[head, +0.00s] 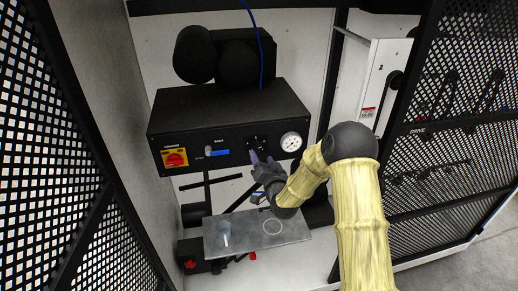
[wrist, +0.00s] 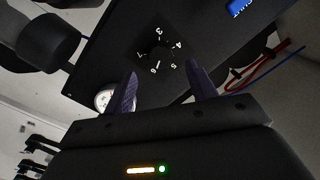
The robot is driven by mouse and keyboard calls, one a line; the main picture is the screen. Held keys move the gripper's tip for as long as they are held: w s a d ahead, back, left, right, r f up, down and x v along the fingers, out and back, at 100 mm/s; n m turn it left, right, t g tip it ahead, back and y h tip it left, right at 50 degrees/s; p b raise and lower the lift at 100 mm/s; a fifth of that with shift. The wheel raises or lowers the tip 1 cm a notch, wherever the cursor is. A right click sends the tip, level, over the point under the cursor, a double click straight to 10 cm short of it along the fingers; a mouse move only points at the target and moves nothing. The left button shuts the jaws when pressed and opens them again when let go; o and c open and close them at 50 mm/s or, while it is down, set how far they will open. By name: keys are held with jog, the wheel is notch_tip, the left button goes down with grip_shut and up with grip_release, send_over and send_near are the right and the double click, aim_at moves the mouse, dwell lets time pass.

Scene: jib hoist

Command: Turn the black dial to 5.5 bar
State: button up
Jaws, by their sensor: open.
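The black dial (head: 256,143) is on the front of a black control box (head: 210,108), between a blue lever and a white gauge. My gripper (head: 262,157) is open in front of the dial. In the wrist view its two purple fingers (wrist: 161,80) stand apart, with the dial between and beyond their tips; I cannot tell whether they touch it. The round white gauge (head: 291,142) also shows in the wrist view (wrist: 103,100); its reading is too small.
A blue lever (head: 217,152) and a red switch on a yellow plate (head: 175,158) sit left of the dial. A grey metal shelf (head: 255,239) lies below. Mesh panels (head: 455,130) stand on both sides. A blue hose (head: 254,35) hangs above the box.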

aim_at(258, 149)
jog(key=shift+p+x, duration=0.7)
jog(key=shift+x, duration=1.65)
jog(key=c, duration=1)
jog(key=shift+f+n+b, duration=0.1)
jog(key=shift+n+b, duration=0.2)
jog(key=shift+b, duration=0.35)
